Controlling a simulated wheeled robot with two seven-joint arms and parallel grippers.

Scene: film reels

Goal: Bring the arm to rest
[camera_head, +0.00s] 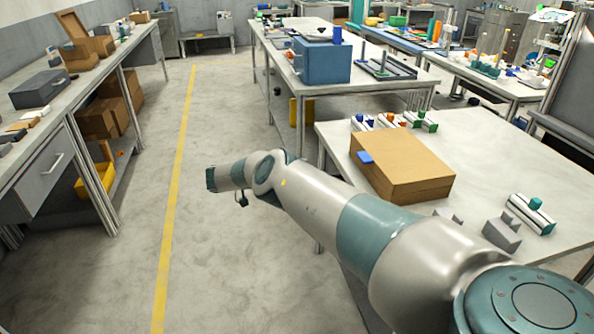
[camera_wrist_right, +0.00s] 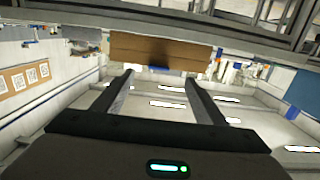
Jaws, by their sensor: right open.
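My right arm (camera_head: 345,215) comes in from the lower right of the head view and stretches left past the near table's edge, over the open floor. Its fingers cannot be made out in the head view. In the right wrist view my right gripper (camera_wrist_right: 158,85) has its two dark fingers wide apart, with nothing between them. My left arm and gripper are not in view.
The near table (camera_head: 475,165) on the right holds a brown box (camera_head: 405,170) and small parts. A bench (camera_head: 90,75) runs along the left. A blue box (camera_head: 322,62) stands on the farther table. The floor (camera_head: 225,255) between is clear, with a yellow line.

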